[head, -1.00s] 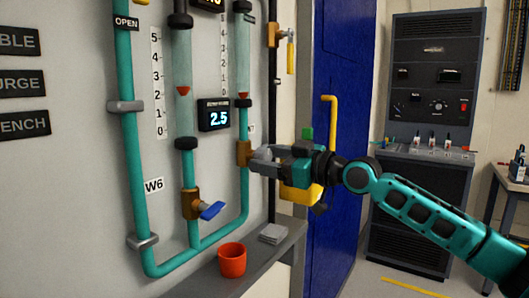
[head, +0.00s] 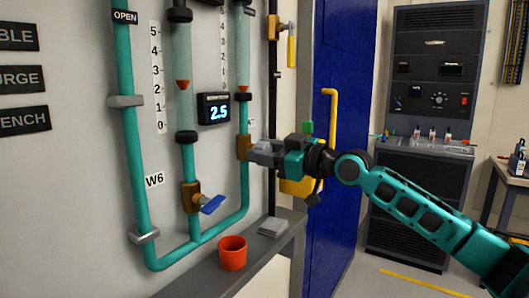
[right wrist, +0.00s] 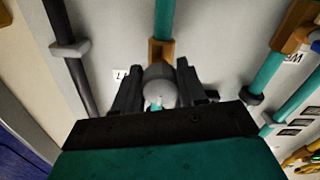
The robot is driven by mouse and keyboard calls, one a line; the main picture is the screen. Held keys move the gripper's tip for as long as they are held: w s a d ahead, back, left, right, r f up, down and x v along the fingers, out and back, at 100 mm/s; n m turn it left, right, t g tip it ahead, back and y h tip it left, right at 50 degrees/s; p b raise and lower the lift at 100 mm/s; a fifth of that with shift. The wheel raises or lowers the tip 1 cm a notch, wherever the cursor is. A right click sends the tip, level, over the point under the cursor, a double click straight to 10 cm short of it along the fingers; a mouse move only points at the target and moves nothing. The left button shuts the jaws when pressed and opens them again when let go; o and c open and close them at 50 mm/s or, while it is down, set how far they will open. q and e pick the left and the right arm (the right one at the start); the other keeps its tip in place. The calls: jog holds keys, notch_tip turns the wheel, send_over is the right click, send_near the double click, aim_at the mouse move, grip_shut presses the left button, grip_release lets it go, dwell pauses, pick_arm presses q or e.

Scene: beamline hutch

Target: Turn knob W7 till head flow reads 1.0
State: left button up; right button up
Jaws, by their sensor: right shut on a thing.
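My right gripper (head: 254,149) is shut on a round grey knob (right wrist: 159,86) at the brass valve (head: 242,147) on the right teal pipe. In the right wrist view the knob sits between the two fingers, and the brass valve body (right wrist: 161,50) is behind it. A white label (right wrist: 119,75) beside the knob is mostly hidden, so I cannot read it whole. The dark display (head: 214,109) on the panel reads 2.5; its small caption is not legible. A red float (head: 243,90) sits low in the right flow tube. My left gripper is not in view.
The W6 label (head: 154,180) is left of a brass valve with a blue lever (head: 212,205). A red cup (head: 232,253) and a grey stack (head: 273,227) are on the ledge below. A blue door (head: 340,90) with a yellow handle is behind my right arm.

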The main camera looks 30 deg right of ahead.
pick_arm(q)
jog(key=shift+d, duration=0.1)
pick_arm(e)
jog(key=shift+c, duration=1.2)
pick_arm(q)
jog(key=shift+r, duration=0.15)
